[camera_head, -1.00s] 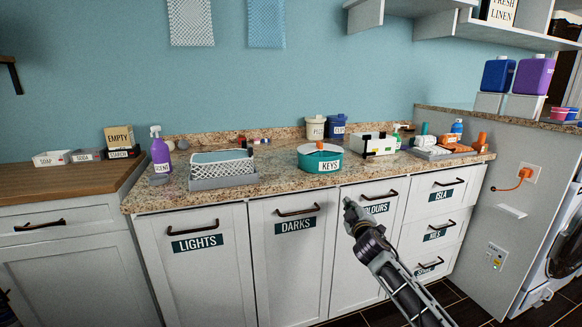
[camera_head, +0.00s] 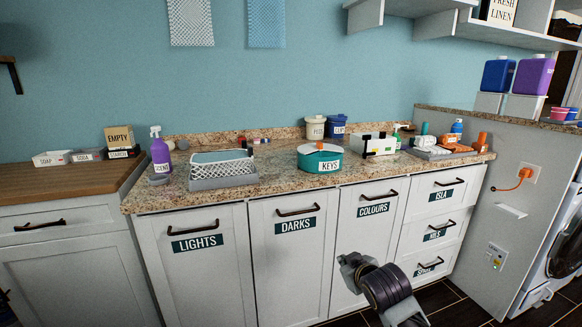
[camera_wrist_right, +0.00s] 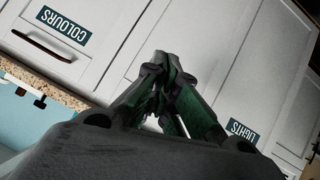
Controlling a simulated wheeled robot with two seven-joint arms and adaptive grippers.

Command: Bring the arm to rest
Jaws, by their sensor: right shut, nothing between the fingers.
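My right gripper (camera_head: 352,262) is low in the head view, in front of the cabinet door labelled COLOURS (camera_head: 367,225) and below the counter's edge. In the right wrist view my right gripper (camera_wrist_right: 170,68) has its fingers together, with nothing between them. The COLOURS label (camera_wrist_right: 64,26) and the LIGHTS label (camera_wrist_right: 243,130) show beyond it, tilted. The gripper looks apart from the doors, though the exact gap is hard to tell. My left gripper is in neither view.
The granite counter (camera_head: 280,178) holds a teal KEYS tin (camera_head: 320,158), a mesh basket (camera_head: 222,170), a purple spray bottle (camera_head: 160,152) and a tray of small items (camera_head: 432,152). Bar handles (camera_head: 298,211) stick out from the doors. A washing machine (camera_head: 565,240) stands at the right.

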